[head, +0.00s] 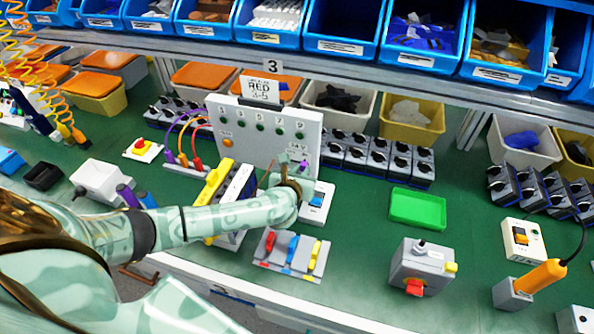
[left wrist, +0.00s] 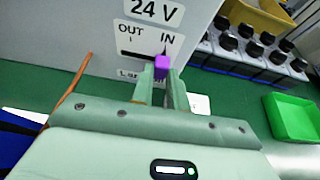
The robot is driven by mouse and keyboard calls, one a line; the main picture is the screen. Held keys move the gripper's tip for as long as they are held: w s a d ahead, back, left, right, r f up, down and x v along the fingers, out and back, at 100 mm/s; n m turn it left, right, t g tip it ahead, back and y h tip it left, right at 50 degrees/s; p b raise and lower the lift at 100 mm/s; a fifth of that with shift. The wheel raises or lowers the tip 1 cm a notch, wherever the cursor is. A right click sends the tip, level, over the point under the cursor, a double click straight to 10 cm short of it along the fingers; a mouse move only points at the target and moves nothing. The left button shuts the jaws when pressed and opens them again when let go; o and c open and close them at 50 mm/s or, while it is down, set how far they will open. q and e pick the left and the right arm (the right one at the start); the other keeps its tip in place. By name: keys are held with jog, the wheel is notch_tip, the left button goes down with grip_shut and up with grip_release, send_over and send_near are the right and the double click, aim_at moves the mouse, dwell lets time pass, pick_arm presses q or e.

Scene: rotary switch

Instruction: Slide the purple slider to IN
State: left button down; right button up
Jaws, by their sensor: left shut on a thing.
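The purple slider (left wrist: 162,67) is a small block on a dark slot in the light grey panel (left wrist: 100,45). It sits near the slot's right end, below the printed IN; OUT is printed at the left end. My left gripper (left wrist: 160,84) is shut on the slider, with one finger on each side. In the head view my left gripper (head: 292,180) reaches the lower right of the panel, where the slider (head: 304,165) shows as a small purple spot. The arm hides part of the panel's lower edge. My right gripper is not in view.
An empty green tray (head: 418,208) lies to the right. A block with red, blue and yellow levers (head: 291,254) is in front. A white switch box (head: 317,203) stands close by the gripper. Rows of black knobs (head: 378,158) and blue bins (head: 342,30) are behind.

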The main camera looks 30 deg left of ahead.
pick_arm(q)
jog(key=c, duration=1.4)
grip_release()
jog(key=shift+d, duration=0.2)
jog(key=shift+o, duration=0.2)
jog(key=p+v, duration=0.4)
jog(key=v, duration=1.2)
jog(key=shift+s, duration=0.15)
jog(key=shift+f, duration=0.1)
